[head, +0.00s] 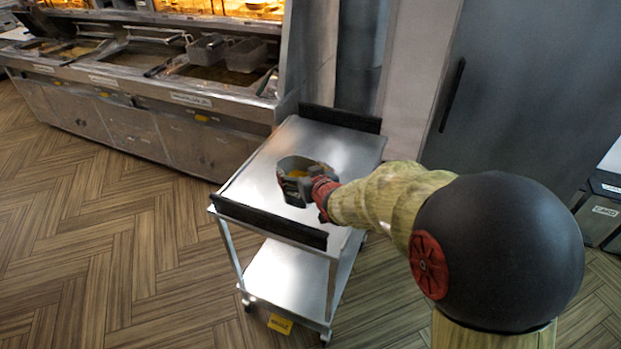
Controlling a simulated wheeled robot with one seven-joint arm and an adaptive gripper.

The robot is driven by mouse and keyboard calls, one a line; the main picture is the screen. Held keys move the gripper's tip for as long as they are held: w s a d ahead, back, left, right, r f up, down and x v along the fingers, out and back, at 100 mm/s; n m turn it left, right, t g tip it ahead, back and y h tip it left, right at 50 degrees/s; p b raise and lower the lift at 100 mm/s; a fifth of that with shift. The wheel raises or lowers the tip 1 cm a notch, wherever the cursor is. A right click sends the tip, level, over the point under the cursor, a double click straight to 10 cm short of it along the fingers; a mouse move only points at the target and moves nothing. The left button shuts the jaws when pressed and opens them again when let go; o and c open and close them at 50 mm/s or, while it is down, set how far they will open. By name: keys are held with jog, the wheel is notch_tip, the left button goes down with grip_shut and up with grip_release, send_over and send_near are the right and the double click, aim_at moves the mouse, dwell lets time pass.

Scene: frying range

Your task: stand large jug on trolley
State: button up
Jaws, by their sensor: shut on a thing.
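The large jug (292,163) is a grey, wide-mouthed vessel with something yellow-orange showing inside it. It is in the middle of the head view, over the top shelf of the trolley (251,185). It looks roughly upright; whether its base touches the shelf cannot be told. My gripper (300,188) is shut on the jug at its near side and hides part of it. The trolley is steel, with a top and a lower shelf, black bars at both ends and castors.
Frying range (160,98) with baskets (225,50) runs along the back left. A tall grey cabinet (530,90) with a black handle stands at the right. A yellow tag (280,324) is at the trolley's foot. The wooden floor (110,240) at the left is clear.

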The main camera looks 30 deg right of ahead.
jog(key=w+d+f+b, duration=0.2)
jog(key=w+d+f, duration=0.3)
jog(key=f, duration=0.5)
jog(key=shift+w+d+b, duration=0.2)
jog(key=shift+d+b, duration=0.15)
jog(key=shift+d, duration=0.3)
jog(key=shift+f, duration=0.1)
jog(key=shift+f, duration=0.15)
jog(key=o, duration=2)
jog(key=shift+s, duration=0.1)
jog(key=shift+o, duration=0.3)
